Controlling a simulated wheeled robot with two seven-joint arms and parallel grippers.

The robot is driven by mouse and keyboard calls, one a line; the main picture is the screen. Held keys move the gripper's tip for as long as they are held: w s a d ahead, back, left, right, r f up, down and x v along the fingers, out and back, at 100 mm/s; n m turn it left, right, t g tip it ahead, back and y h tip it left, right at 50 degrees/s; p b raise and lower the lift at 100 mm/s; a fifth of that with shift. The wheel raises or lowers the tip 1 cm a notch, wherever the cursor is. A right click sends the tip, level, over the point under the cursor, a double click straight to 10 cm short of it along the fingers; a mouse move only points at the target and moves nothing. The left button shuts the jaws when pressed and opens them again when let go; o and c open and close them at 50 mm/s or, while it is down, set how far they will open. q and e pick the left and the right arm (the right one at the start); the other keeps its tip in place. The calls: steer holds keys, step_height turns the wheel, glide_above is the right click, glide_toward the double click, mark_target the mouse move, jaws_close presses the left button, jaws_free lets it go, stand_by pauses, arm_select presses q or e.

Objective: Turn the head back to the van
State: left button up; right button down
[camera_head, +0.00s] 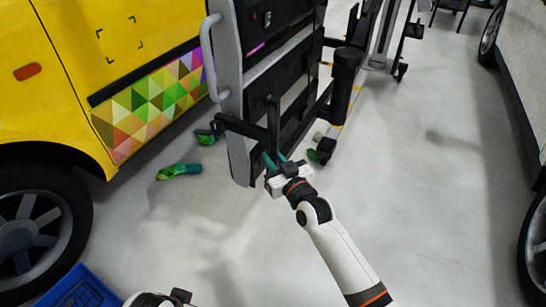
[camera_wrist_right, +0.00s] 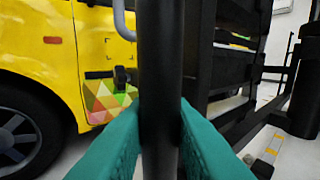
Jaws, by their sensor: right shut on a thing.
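The yellow van (camera_head: 120,40) fills the upper left of the head view, with a colourful triangle-patterned vinyl panel (camera_head: 150,105) on its side. It also shows at the left of the right wrist view (camera_wrist_right: 50,60). My right gripper (camera_head: 272,160) has teal fingers shut on an upright black bar (camera_wrist_right: 160,90) at the near side of a black and grey cart (camera_head: 235,90). The bar runs between the fingertips in the wrist view. Part of my left arm (camera_head: 155,299) shows at the bottom edge of the head view; its finger state is unclear.
Crumpled green pieces (camera_head: 179,172) lie on the floor between van and cart. A blue crate (camera_head: 80,290) is at the lower left, near the van's wheel (camera_head: 35,230). A pale vehicle (camera_head: 515,70) stands at the right. The grey floor (camera_head: 430,190) between is clear.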

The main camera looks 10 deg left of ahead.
steer(key=shift+a, duration=0.25)
arm_select(q)
steer(key=shift+w, duration=0.2)
arm_select(e)
steer(key=c, duration=1.3)
jaws_free()
steer(key=shift+c, duration=0.2)
arm_select(q)
steer(key=shift+s, duration=0.1)
arm_select(e)
steer(key=shift+s+d, duration=0.1)
steer(key=shift+s+d, duration=0.15)
steer(key=shift+s, duration=0.05)
arm_select(q)
steer(key=s+p+x, duration=0.1)
steer(key=p+x, duration=0.1)
steer(key=x, duration=0.6)
steer(key=shift+s+f, duration=0.15)
steer(key=shift+f, duration=0.35)
arm_select(e)
steer(key=v, duration=1.1)
